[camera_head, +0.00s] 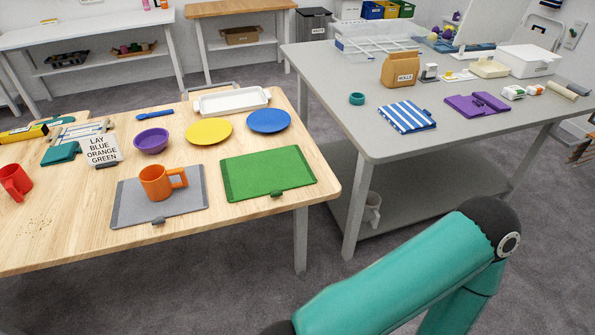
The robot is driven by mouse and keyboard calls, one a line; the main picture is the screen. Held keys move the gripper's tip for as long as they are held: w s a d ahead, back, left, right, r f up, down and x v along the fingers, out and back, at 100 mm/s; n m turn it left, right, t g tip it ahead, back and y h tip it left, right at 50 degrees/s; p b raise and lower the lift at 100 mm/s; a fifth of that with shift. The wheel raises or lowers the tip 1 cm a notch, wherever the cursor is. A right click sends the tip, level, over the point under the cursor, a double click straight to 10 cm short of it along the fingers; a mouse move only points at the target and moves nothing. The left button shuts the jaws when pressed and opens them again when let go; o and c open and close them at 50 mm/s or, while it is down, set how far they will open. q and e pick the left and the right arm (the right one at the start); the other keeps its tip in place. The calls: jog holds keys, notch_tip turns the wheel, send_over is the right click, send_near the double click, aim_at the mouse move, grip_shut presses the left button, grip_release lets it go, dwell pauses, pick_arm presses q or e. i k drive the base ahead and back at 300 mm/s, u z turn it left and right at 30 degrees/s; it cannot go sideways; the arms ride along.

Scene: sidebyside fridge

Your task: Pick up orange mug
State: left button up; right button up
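The orange mug (157,184) stands upright on a grey mat (192,202) on the wooden table. Its handle points right. No gripper is near it. A teal arm link of mine crosses the lower right of the view, and its gripper does not show. My other arm is not in view, and neither is its gripper.
A red mug (16,181) stands at the left. A purple bowl (152,141), a sign (103,150), yellow plate (209,131), blue plate (269,121) and green mat (285,175) surround the grey mat. Bare wood lies in front. A grey table (360,135) stands right.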

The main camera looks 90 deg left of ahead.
aim_at(165, 181)
jog(key=z, duration=0.4)
jog(key=i, duration=0.45)
jog(key=u, duration=2.65)
jog(key=i, duration=0.35)
jog(key=u, duration=2.15)
jog(key=k, duration=0.3)
jog(key=u, duration=0.65)
jog(key=i, duration=1.35)
jog(key=z, duration=0.55)
